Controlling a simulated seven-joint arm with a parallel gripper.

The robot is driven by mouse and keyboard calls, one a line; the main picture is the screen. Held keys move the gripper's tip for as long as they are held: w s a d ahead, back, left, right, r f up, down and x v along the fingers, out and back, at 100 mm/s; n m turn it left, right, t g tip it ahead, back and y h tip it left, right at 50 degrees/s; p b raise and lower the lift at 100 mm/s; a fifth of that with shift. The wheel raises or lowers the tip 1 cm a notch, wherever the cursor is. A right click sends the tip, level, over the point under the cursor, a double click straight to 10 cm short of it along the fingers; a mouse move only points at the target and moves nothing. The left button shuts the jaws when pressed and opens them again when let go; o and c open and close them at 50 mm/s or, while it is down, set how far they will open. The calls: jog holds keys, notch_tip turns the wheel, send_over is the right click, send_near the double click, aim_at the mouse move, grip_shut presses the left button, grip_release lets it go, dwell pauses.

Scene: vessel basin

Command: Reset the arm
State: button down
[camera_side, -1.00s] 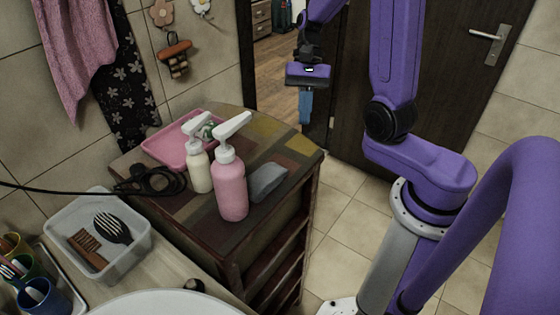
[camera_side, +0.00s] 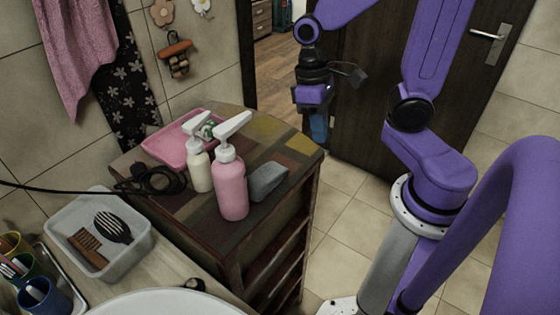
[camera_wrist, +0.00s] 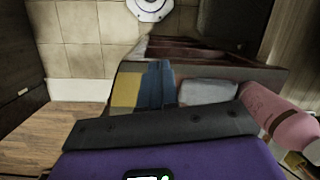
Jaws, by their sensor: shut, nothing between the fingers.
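My gripper (camera_side: 319,127) hangs at the end of my purple arm, in front of the dark door, beyond the back right corner of the wooden cabinet. Its blue fingers point down, are shut and hold nothing. In the wrist view the blue fingers (camera_wrist: 156,84) lie side by side, with the cabinet top behind them. They appear clear of the cabinet and everything on it.
On the cabinet (camera_side: 279,142) stand a pink pump bottle (camera_side: 231,186), a cream pump bottle (camera_side: 199,172), a grey object (camera_side: 267,181) and a pink tray (camera_side: 164,144). Tiled floor is open right of the cabinet.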

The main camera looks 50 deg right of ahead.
jog(key=s+a+r+n+t, duration=0.1)
jog(key=s+a+n+t, duration=0.1)
jog(key=s+n, duration=0.7)
jog(key=shift+n+t, duration=0.4)
